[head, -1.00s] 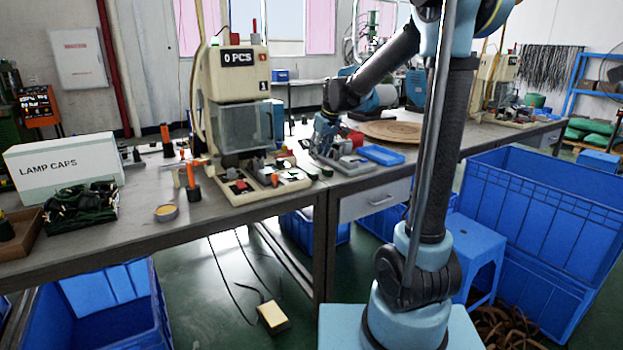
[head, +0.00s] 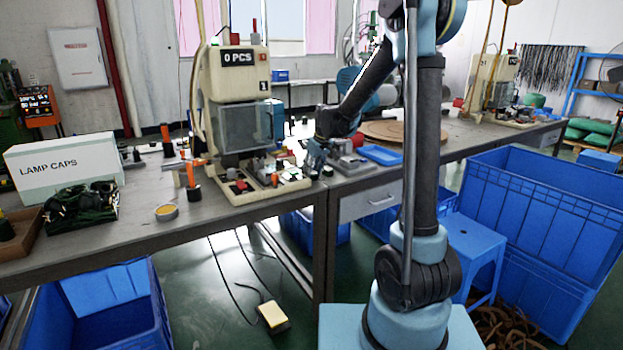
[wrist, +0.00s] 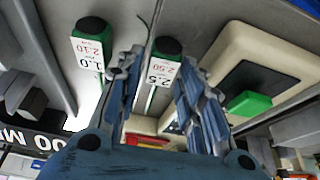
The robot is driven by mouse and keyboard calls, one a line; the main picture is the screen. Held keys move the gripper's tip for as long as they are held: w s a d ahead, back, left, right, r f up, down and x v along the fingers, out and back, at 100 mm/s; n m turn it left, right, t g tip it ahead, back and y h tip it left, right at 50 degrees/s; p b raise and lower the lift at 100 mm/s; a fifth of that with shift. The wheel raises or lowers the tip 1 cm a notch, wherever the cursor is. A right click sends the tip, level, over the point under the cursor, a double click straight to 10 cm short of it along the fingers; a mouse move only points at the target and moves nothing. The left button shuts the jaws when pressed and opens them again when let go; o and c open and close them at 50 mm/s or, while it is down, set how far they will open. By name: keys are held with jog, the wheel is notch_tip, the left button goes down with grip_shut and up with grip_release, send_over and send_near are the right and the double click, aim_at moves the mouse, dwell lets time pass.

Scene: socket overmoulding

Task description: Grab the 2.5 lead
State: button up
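The 2.5 lead (wrist: 160,72) shows in the wrist view as a white label reading 2.5 and 2.50, with a dark green and black cap at one end. My gripper (wrist: 157,75) is open, one blue-grey finger on each side of the label. I cannot tell whether either finger touches it. A similar lead labelled 1.0 (wrist: 88,50) lies to the left, outside the fingers. In the head view my gripper (head: 314,157) is low over the bench, just right of the moulding machine; the leads are too small to tell there.
A beige block with a black panel and green part (wrist: 249,103) sits close right of the fingers. In the head view, the moulding machine (head: 236,75) stands left of my gripper, and a blue tray (head: 382,155) and round wooden board (head: 392,131) lie to its right.

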jog(key=shift+f, duration=0.2)
jog(key=shift+c, duration=0.6)
jog(key=c, duration=0.7)
jog(key=shift+r, duration=0.15)
